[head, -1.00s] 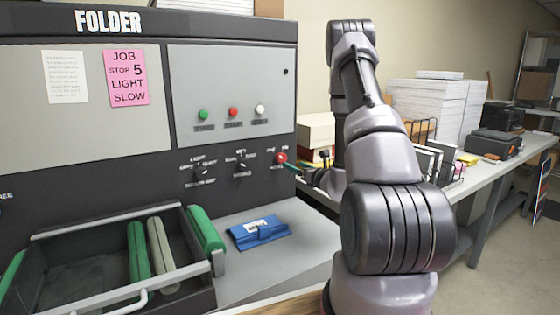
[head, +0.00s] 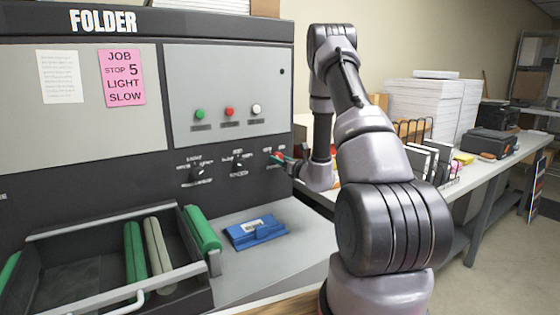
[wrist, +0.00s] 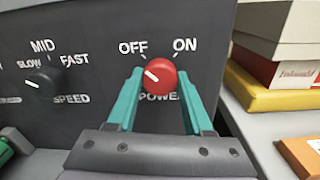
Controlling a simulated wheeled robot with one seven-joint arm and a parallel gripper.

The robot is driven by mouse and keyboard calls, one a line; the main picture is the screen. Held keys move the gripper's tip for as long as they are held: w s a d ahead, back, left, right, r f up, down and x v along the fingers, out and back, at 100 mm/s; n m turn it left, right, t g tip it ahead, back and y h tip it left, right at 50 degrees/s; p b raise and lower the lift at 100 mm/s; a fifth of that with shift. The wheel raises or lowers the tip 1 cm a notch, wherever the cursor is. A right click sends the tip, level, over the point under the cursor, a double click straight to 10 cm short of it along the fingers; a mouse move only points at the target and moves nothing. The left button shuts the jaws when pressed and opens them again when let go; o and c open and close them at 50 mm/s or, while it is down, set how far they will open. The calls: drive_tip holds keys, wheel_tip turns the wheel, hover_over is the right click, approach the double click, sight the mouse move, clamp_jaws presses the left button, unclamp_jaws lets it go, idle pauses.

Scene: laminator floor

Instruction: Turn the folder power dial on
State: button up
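The red power dial (wrist: 161,77) is on the dark folder panel, between the OFF and ON labels and above the word POWER. Its white mark points up and left, toward OFF. My gripper (wrist: 161,78) has its two teal fingers on either side of the dial, open, with a narrow gap showing at each side. I cannot tell whether a fingertip touches it. In the head view the dial (head: 277,156) is small and partly hidden by my gripper (head: 283,160), which reaches it from the right.
The black speed dial (wrist: 43,80) is left of the power dial. Boxes (wrist: 282,45) stand on the table to the right. Below the panel, a blue item (head: 256,232) lies on the grey shelf, beside a tray (head: 95,301) with green rollers.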

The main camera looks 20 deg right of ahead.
clamp_jaws()
drive_tip(key=shift+m, duration=0.3)
drive_tip(key=m, duration=1.7)
drive_tip(key=shift+a+m, duration=0.15)
drive_tip(key=shift+m, duration=0.15)
drive_tip(key=shift+s, duration=0.1)
drive_tip(key=o, duration=0.9)
unclamp_jaws()
